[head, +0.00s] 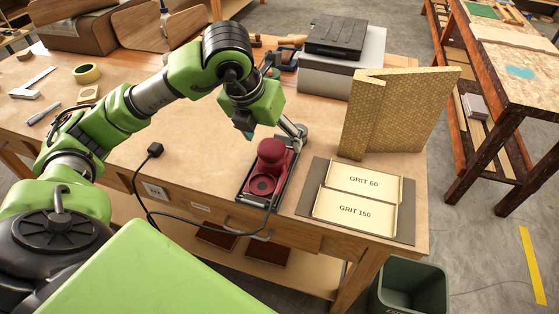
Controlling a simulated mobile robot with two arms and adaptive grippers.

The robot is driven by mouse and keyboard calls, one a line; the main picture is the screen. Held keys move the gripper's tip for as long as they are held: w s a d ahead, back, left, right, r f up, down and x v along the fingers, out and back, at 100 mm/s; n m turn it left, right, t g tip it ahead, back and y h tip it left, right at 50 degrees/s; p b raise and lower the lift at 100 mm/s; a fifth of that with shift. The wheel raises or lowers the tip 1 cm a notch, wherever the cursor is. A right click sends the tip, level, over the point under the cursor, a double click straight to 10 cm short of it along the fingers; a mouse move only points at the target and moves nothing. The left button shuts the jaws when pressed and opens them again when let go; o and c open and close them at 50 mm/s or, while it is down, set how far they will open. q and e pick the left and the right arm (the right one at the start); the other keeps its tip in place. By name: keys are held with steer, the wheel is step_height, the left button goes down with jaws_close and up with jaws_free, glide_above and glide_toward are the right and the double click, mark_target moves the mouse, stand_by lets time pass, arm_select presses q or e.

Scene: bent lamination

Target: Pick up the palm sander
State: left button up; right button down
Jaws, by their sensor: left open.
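The palm sander (270,167) has a dark red body and sits near the front edge of the workbench, on a dark tray or base. A black cord runs from its near end to a plug (155,149) lying on the bench to the left. My left gripper (297,133) is open and sits just behind and to the right of the sander's top. The green arm comes in from the left above the bench and hides part of the gripper. I cannot tell whether the gripper touches the sander. My right gripper is not in view.
Right of the sander, a dark mat (306,203) holds two trays marked GRIT 60 (363,182) and GRIT 150 (354,214). Behind them stand yellow textured panels (400,110) and a grey box (328,83). A bin (410,288) stands below the right corner. The bench's middle left is clear.

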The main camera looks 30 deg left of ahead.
mark_target(269, 149)
arm_select(q)
steer(key=shift+n+y, duration=0.3)
steer(key=shift+y, duration=0.3)
steer(key=w+a+f, duration=0.1)
steer(key=f, duration=0.1)
steer(key=w+a+f+p, duration=0.1)
steer(key=f, duration=0.1)
steer(key=w+a+f, duration=0.1)
steer(key=f, duration=0.1)
steer(key=shift+a+f+p, duration=0.3)
steer(key=shift+a+f, duration=0.05)
steer(key=shift+f, duration=0.05)
steer(key=shift+w+f+p, duration=0.2)
steer(key=shift+f+p, duration=0.25)
steer(key=shift+f, duration=0.05)
steer(key=p+x, duration=0.1)
steer(key=x, duration=0.2)
steer(key=shift+d+f+p, duration=0.1)
steer(key=shift+f+p, duration=0.2)
steer(key=shift+p, duration=0.05)
steer(key=shift+w+f, duration=0.25)
steer(key=shift+f, duration=0.2)
steer(key=c, duration=1.4)
steer(key=shift+w+r, duration=0.1)
steer(key=shift+r, duration=0.1)
steer(key=shift+c, duration=0.8)
steer(key=shift+r, duration=0.1)
